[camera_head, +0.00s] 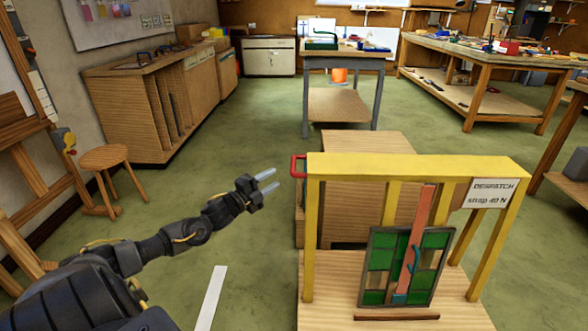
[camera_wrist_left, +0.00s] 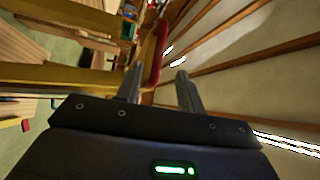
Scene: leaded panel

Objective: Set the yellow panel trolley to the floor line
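The yellow panel trolley (camera_head: 400,166) stands right of centre in the head view, with a wooden base and a red handle (camera_head: 294,168) at its upper left corner. A leaded panel (camera_head: 433,258) of green and clear glass with a red strip leans upright on it. A white floor line (camera_head: 211,299) lies left of the trolley base. My left gripper (camera_head: 270,180) is open and empty, just left of the red handle and apart from it. In the left wrist view the red handle (camera_wrist_left: 158,52) shows beyond and between the open fingertips (camera_wrist_left: 160,71). My right gripper is not seen.
A wooden cabinet (camera_head: 365,190) stands close behind the trolley. A stool (camera_head: 104,158) and an easel (camera_head: 22,170) are at the left. A workbench (camera_head: 344,52) stands at the back, a longer bench (camera_head: 470,48) at the right.

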